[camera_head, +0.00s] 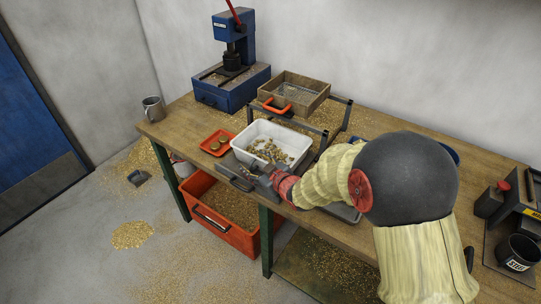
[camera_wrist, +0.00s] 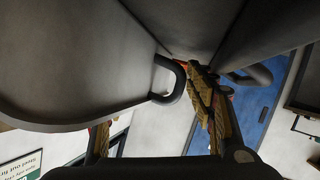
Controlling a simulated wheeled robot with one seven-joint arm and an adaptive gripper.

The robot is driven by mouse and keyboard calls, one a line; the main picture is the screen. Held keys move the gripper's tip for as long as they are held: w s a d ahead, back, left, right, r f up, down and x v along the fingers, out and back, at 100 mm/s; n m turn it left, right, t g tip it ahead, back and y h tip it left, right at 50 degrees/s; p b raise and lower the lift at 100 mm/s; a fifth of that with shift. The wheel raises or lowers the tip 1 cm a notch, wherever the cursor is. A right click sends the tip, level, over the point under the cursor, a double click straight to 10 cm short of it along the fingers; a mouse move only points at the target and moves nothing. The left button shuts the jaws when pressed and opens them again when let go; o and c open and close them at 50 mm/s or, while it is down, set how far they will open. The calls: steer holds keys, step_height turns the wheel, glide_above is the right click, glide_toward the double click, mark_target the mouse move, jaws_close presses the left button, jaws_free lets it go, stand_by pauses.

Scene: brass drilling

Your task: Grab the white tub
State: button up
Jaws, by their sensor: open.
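The white tub (camera_head: 296,136) stands upright on the bench in the head view, with brass pieces and shavings inside. A large grey surface with a dark handle (camera_wrist: 176,80) fills the upper part of that view, very close. I cannot tell which object it belongs to.
A small orange tray (camera_head: 216,142) with brass discs is left of the tub. A wooden sieve box (camera_head: 294,92) and a blue press (camera_head: 233,85) stand behind. A grey mug (camera_head: 153,108) is at the far left. An orange crate (camera_head: 228,226) is below the bench.

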steer(key=shift+c, duration=1.4)
steer(key=c, duration=1.1)
steer(key=shift+w+r, duration=0.1)
jaws_close()
